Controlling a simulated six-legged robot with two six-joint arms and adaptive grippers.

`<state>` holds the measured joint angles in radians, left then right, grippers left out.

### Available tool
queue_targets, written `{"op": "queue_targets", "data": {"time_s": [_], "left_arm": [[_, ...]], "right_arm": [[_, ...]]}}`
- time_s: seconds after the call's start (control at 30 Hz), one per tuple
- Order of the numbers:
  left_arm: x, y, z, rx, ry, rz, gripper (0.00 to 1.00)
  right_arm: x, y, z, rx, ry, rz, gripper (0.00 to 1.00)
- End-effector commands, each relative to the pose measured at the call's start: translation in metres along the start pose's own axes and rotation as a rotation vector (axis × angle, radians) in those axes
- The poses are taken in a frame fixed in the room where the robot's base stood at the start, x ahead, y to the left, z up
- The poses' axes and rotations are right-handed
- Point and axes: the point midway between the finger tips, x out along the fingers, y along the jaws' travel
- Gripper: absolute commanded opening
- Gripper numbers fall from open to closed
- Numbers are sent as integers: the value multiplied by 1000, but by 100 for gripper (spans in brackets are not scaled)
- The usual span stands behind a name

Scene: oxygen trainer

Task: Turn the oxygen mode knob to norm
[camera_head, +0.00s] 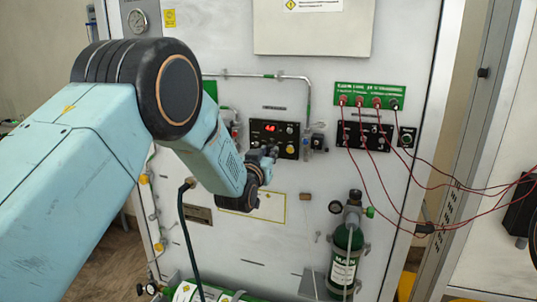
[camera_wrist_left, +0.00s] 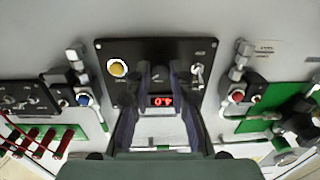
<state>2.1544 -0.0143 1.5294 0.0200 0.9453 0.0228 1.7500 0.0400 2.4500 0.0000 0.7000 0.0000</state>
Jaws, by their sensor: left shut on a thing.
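A black control panel (camera_head: 275,138) with a red lit display (camera_head: 271,128) is on the upright white board. It fills the middle of the left wrist view (camera_wrist_left: 132,50), with the display (camera_wrist_left: 160,101) upside down. My left gripper (camera_head: 268,153) reaches the panel's lower edge. In the left wrist view its two dark fingers (camera_wrist_left: 158,72) are closed around a small dark knob (camera_wrist_left: 160,75) on the panel, between a yellow button (camera_wrist_left: 118,67) and a toggle switch (camera_wrist_left: 197,70). The fingers hide most of the knob. Its marks are too small to read. My right gripper is out of view.
A panel with red cables (camera_head: 365,136) is at the right. A green gas bottle (camera_head: 345,258) stands below it. A dark hose (camera_head: 183,225) hangs under my arm. Small valves (camera_wrist_left: 238,72) flank the panel closely.

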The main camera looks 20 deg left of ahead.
Motion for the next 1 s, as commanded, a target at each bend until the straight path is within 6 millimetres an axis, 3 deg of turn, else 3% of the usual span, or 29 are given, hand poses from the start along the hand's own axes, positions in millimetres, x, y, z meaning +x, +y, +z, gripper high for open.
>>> {"op": "queue_targets", "data": {"time_s": [0.47, 1.0], "left_arm": [[0, 2, 0, -94, -3, 4, 0], [0, 3, -1, -570, -19, 6, 0]], "right_arm": [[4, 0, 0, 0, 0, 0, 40], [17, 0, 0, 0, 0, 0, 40]]}}
